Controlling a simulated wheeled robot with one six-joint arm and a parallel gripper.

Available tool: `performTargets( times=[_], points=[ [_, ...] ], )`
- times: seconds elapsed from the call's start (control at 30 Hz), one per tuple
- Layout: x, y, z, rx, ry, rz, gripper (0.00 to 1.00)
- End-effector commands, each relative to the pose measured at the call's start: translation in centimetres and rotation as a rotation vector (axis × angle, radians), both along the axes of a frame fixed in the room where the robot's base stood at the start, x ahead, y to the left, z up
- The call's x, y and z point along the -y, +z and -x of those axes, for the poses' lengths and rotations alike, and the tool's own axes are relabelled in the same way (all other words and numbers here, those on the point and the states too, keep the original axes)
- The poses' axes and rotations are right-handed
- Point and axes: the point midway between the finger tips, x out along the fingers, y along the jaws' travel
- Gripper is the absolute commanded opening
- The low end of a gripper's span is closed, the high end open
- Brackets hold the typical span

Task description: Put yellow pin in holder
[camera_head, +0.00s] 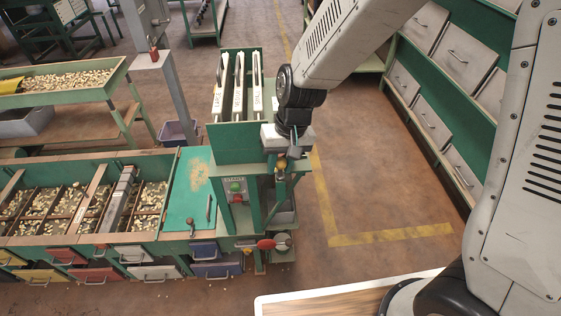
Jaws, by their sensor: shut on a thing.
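My gripper (287,156) points down beside the tall green machine at the centre of the view. It is shut on a small yellow piece (281,164), which looks like the yellow pin and shows just under the fingers. The pin is small and partly hidden by the gripper, so its tilt cannot be made out. It is close to the top of a green frame (272,186) on the machine's right side. I cannot tell whether the pin touches this frame. I cannot clearly make out the holder.
Sorting bins (60,205) with nuts stand at left. A green cabinet with grey drawers (432,120) stands at right. The floor (375,195) between is clear.

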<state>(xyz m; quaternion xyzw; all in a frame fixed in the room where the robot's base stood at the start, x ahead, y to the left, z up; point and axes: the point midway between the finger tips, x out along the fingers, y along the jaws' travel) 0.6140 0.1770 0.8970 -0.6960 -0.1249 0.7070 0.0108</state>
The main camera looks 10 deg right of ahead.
Motion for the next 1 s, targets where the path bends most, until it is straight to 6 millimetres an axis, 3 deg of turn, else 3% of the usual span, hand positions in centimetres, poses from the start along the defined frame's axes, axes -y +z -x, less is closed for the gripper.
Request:
performTargets(
  times=[0.03,0.07,0.13,0.47,0.8,1.0],
  points=[
    [0.0,0.0,0.0,0.0,0.0,0.0,0.04],
    [0.0,0.0,0.0,0.0,0.0,0.0,0.33],
    [0.0,0.0,0.0,0.0,0.0,0.0,0.53],
    [0.0,0.3,0.0,0.001,0.0,-0.001,0.53],
    [1.0,5.5,-0.2,0.004,-0.001,-0.002,0.53],
    [1.4,7.4,-0.3,0.0,0.0,0.0,0.53]
  ],
)
